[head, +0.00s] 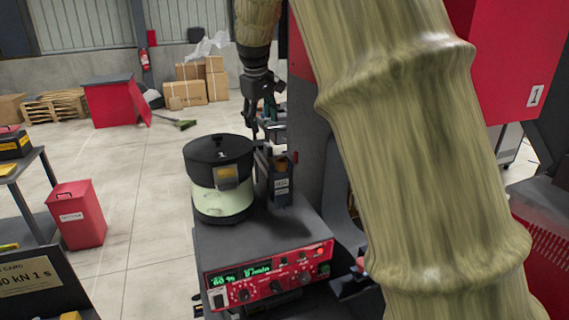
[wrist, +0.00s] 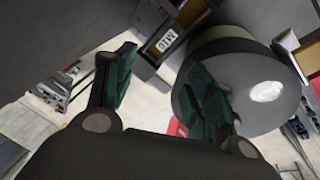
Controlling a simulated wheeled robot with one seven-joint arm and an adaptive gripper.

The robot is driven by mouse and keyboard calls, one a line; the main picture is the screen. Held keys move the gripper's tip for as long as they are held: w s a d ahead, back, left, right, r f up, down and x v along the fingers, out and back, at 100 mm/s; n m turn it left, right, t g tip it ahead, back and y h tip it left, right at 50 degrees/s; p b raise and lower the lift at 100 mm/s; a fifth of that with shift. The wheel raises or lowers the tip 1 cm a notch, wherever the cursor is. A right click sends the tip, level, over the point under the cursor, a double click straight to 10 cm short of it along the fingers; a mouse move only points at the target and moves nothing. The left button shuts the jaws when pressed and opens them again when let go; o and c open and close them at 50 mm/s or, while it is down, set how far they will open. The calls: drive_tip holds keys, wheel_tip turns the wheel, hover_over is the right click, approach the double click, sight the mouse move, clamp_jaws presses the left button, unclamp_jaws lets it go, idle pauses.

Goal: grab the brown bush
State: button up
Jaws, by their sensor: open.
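A small brown piece (head: 281,164), which looks like the bush, shows at the top of a dark labelled box (head: 282,187) beside the bowl feeder. In the wrist view a brown patch (wrist: 188,13) shows inside the labelled box (wrist: 160,42) at the top; its exact shape is unclear. My gripper (head: 262,128) points down above the box, near the right rim of the feeder. Its fingers (wrist: 160,78) are apart in the wrist view, with nothing seen between them.
The bowl feeder (head: 222,198) with a black lid (head: 218,150) stands close left of the box, on a grey machine with a red control panel (head: 270,272). A dark upright column stands close to the right. A red bin (head: 76,218) is on the floor at left.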

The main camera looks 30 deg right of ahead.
drive_tip(key=s+r+m+g+y, duration=0.2)
drive_tip(key=s, duration=0.7)
drive_tip(key=p, duration=0.2)
hover_over(281, 160)
drive_tip(key=w, duration=0.1)
drive_tip(key=shift+g, duration=0.3)
drive_tip(key=f, duration=0.3)
drive_tip(key=d+f, duration=0.1)
drive_tip(key=f, duration=0.1)
drive_tip(key=shift+f, duration=0.3)
drive_tip(key=shift+s+a+f+p, duration=0.2)
drive_tip(key=shift+f+p, duration=0.15)
drive_tip(key=shift+p, duration=0.3)
drive_tip(key=f, duration=0.1)
drive_tip(key=f+p, duration=0.1)
drive_tip(key=p, duration=0.1)
drive_tip(key=shift+s+a+f, duration=0.25)
drive_tip(key=shift+f, duration=1.05)
drive_tip(key=c, duration=1.1)
